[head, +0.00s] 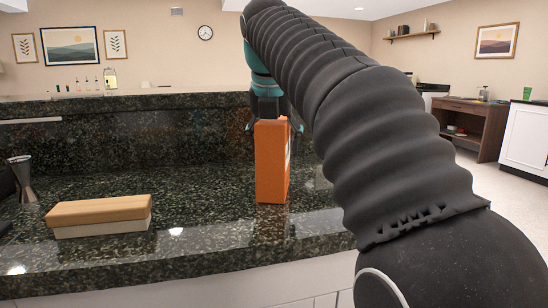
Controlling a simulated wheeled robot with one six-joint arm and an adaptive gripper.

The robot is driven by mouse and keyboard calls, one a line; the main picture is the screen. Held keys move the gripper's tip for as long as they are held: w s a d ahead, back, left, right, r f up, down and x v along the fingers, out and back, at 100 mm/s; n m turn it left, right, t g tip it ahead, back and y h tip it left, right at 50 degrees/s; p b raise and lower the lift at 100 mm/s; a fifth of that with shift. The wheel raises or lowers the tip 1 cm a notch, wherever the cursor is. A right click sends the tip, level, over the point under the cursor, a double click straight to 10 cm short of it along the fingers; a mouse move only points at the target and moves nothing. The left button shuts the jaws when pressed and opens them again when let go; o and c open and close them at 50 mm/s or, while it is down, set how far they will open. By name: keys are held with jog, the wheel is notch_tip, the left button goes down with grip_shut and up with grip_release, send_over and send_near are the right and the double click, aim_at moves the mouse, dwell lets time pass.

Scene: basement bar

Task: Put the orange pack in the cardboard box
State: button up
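The orange pack (271,162) stands upright on the dark speckled counter, near its front edge, in the middle of the head view. Its narrow orange face is toward me, and a pale patch shows on its right side. My gripper (271,126) points down over the pack from above, with a finger at each side of its top. I cannot tell whether the fingers press on the pack or stand slightly apart from it. I see no cardboard box in this view. My dark arm hides the right part of the counter.
A block with a wooden top and pale base (100,215) lies on the counter at the left. A metal jigger (24,180) stands behind it. A raised stone ledge (150,102) runs along the back. The counter between block and pack is clear.

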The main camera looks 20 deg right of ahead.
jog(key=c, duration=0.5)
jog(key=shift+o, duration=0.2)
jog(key=shift+r, duration=0.1)
jog(key=shift+r, duration=0.3)
notch_tip(320, 180, up, 4)
jog(key=shift+r+p, duration=0.25)
jog(key=shift+p, duration=0.95)
jog(key=s+d+r, duration=0.1)
jog(key=d+r, duration=0.1)
jog(key=d, duration=0.1)
jog(key=d+r, duration=0.2)
jog(key=d, duration=0.2)
jog(key=s+d+r+p, duration=0.1)
jog(key=d+r, duration=0.1)
jog(key=d, duration=0.2)
jog(key=shift+s+d+r, duration=0.1)
jog(key=shift+s+d, duration=0.1)
jog(key=shift+s, duration=0.15)
